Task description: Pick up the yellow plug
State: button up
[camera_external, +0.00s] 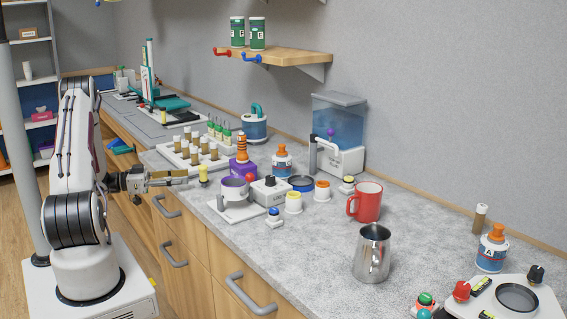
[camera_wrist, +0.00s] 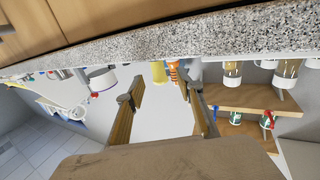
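The small yellow plug (camera_external: 203,174) stands upright near the left front edge of the counter in the external view. My gripper (camera_external: 186,176) points at it from the left, low over the counter edge, with its fingertips just short of it or beside it. In the wrist view, which is upside down, a yellow piece (camera_wrist: 158,72) shows between and beyond the two fingertips. My gripper (camera_wrist: 160,92) is open there, with nothing between its fingers. Whether a fingertip touches the plug cannot be told.
Right of the plug stand a white device with a purple ring (camera_external: 235,188) and a purple block (camera_external: 243,170). A red mug (camera_external: 367,203) and a steel pitcher (camera_external: 372,253) stand further right. Drawer handles (camera_external: 166,206) project below the counter edge.

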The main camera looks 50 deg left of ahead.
aim_at(203, 180)
jog(key=shift+x, duration=1.3)
jog(key=shift+w, duration=0.1)
jog(key=shift+d+r+x, duration=0.15)
jog(key=shift+x, duration=1.15)
jog(key=shift+d+r+x, duration=0.1)
jog(key=shift+r+x, duration=0.05)
jog(key=shift+x, duration=1.1)
grip_shut()
